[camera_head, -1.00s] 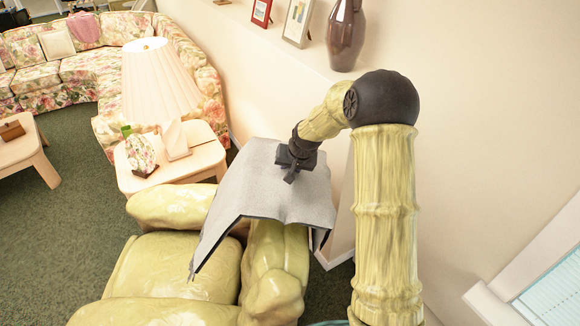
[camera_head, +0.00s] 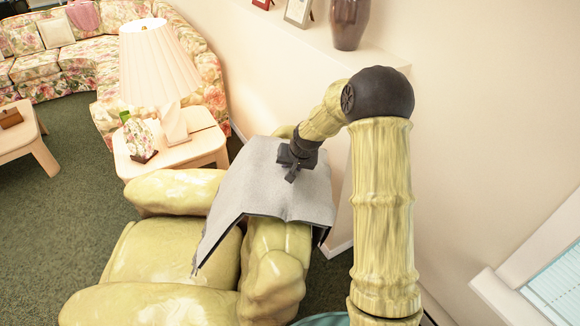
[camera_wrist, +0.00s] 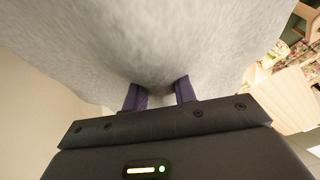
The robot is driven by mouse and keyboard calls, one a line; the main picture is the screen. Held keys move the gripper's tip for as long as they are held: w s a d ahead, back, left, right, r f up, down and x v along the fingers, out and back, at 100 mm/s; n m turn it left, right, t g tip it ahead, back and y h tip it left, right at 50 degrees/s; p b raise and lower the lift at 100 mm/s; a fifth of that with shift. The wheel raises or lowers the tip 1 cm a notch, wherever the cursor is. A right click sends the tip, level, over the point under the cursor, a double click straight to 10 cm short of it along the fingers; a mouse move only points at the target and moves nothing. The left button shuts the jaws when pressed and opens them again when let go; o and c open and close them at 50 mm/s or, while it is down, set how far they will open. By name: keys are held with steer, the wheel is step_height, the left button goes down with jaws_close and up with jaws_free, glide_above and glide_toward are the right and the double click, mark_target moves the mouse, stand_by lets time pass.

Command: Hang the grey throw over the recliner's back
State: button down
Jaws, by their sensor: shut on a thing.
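The grey throw (camera_head: 258,190) lies draped over the top of the yellow-green recliner's back (camera_head: 275,262) in the head view. One end hangs down on the seat side to the left, and a short end hangs on the right side. My gripper (camera_head: 291,176) is above the throw's upper middle and shut on its cloth. In the wrist view the grey throw (camera_wrist: 150,40) fills the upper part, and a fold of it runs between the fingers of my gripper (camera_wrist: 160,97). The recliner's seat (camera_head: 175,250) is bare. The throw hides part of the recliner's back.
A ledge on the right wall holds a brown vase (camera_head: 350,22) and frames. A floral sofa (camera_head: 75,58) is at the far left. Green carpet (camera_head: 60,220) is clear at left.

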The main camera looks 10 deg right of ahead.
steer(key=c, duration=1.1)
jaws_free()
steer(key=shift+d, duration=0.1)
steer(key=shift+o, duration=0.2)
steer(key=b+v, duration=0.2)
steer(key=v, duration=1.5)
steer(key=shift+s+r, duration=0.15)
steer(key=shift+r, duration=0.1)
steer(key=s+a+f+n+g, duration=0.1)
steer(key=s+f, duration=0.4)
steer(key=s, duration=0.6)
steer(key=s+a+f+n+g+h, duration=0.1)
steer(key=s+f, duration=0.3)
steer(key=s, duration=0.7)
steer(key=shift+a+f+n+h, duration=0.3)
steer(key=shift+f+n, duration=0.1)
steer(key=shift+n, duration=0.2)
